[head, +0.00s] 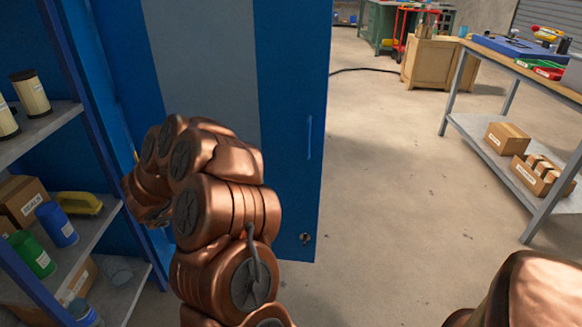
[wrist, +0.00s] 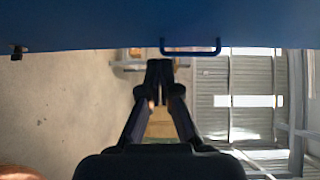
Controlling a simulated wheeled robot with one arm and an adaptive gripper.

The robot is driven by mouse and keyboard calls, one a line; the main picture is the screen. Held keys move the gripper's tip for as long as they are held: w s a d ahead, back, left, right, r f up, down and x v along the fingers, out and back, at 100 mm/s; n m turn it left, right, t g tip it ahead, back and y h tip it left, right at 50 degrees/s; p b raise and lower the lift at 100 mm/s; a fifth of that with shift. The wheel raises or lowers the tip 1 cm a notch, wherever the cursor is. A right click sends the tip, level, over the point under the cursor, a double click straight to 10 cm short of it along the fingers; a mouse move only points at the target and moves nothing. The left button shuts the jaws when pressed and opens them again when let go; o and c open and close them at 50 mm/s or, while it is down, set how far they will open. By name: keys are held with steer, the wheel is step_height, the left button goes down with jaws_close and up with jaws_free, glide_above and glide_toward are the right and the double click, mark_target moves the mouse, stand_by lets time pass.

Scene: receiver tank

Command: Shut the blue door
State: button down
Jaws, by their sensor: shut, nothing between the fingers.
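The blue door (head: 290,90) stands open beside the blue cabinet (head: 92,110) in the head view, with a grey panel down its middle. A slim blue handle (head: 309,137) is near its right edge, with a small dark latch (head: 305,238) lower down. In the wrist view the door (wrist: 90,22) fills the top as a blue band, with its handle (wrist: 190,50) at the edge. My gripper (wrist: 159,63) is shut and empty, its tips just below the door's edge and left of the handle; contact is unclear. My copper arm hides the gripper in the head view.
Cabinet shelves (head: 50,130) at left hold spools, cartons and coloured containers. A workbench (head: 510,62) with boxes on its lower shelf stands at right. A wooden crate (head: 440,62) and a cable are farther back. The floor between door and workbench is clear.

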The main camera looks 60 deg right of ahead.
steer(key=s+m+g, duration=0.1)
steer(key=s+g, duration=0.1)
steer(key=s, duration=0.1)
steer(key=b, duration=0.2)
glide_toward(301, 152)
steer(key=s+d, duration=0.3)
steer(key=shift+s+d, duration=0.3)
steer(key=shift+s, duration=0.05)
steer(key=shift+w+d, duration=0.2)
steer(key=shift+d, duration=0.25)
steer(key=shift+w+d, duration=0.2)
steer(key=shift+d, duration=0.3)
